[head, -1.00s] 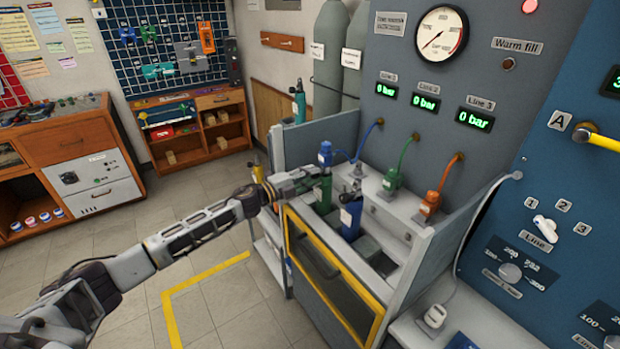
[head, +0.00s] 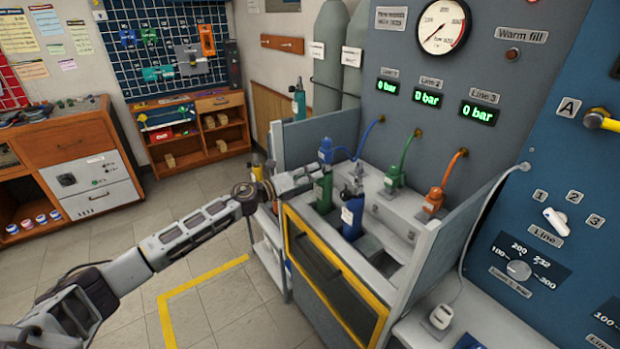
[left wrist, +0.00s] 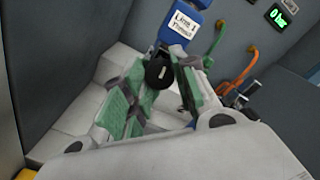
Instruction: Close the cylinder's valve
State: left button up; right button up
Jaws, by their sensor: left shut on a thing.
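A green cylinder (head: 323,192) stands in the left slot of the filling bench, with a blue Line 1 connector (head: 326,150) at its top. The connector and its label also show in the left wrist view (left wrist: 183,24). My left gripper (head: 316,174) reaches the cylinder's top from the left. In the left wrist view a round black valve knob (left wrist: 158,72) with a pale mark sits between my green-padded fingers, and the gripper is shut on it. The fingers hide part of the valve. My right gripper is not in view.
A blue cylinder (head: 352,216) stands close beside the green one. Green (head: 393,176) and orange (head: 434,199) line connectors rest on the bench to the right. The bench's side walls and yellow-framed front door (head: 330,275) bound the space. Lines 1 to 3 read 0 bar.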

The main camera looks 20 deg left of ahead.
pick_arm(q)
jog(key=shift+f+m+b, duration=0.15)
jog(key=shift+m+b, duration=0.15)
jog(key=shift+m, duration=0.6)
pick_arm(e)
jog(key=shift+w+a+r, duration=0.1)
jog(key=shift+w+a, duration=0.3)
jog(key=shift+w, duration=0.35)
pick_arm(q)
jog(key=o, duration=1)
jog(key=shift+o, duration=0.2)
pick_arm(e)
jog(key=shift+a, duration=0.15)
pick_arm(q)
jog(key=shift+a, duration=0.1)
jog(key=v, duration=1.1)
jog(key=shift+s+a, duration=0.25)
jog(key=shift+s, duration=0.1)
